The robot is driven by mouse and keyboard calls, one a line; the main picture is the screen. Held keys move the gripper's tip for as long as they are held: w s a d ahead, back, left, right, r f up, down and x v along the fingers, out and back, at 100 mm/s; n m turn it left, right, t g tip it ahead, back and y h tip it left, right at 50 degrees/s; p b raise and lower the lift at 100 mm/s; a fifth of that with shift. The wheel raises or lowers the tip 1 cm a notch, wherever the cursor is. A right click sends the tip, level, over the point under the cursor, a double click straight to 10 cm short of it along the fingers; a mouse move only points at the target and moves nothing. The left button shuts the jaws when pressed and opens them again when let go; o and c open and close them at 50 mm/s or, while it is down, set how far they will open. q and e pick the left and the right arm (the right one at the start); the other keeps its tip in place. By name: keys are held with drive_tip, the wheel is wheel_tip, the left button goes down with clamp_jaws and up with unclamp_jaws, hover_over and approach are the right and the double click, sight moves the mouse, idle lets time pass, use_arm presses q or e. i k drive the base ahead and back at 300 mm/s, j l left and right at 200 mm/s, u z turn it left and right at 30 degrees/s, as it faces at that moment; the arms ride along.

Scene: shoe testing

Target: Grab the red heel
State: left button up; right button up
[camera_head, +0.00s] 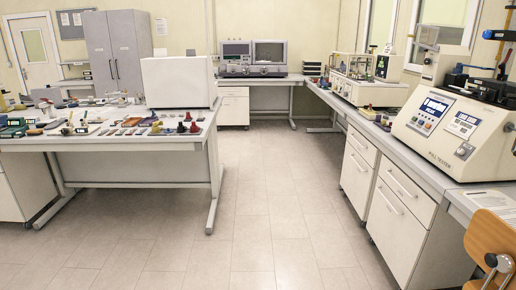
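Small red heel-like pieces stand near the right end of the left table, at its front edge. Neither of my grippers shows in the head view.
The left table (110,144) holds many small parts and a white box (178,82). A tester machine (455,130) stands on the right counter, with a wooden chair (492,236) in front. The tiled floor (255,205) between them is clear.

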sight(189, 118)
drive_tip(key=i, duration=1.85)
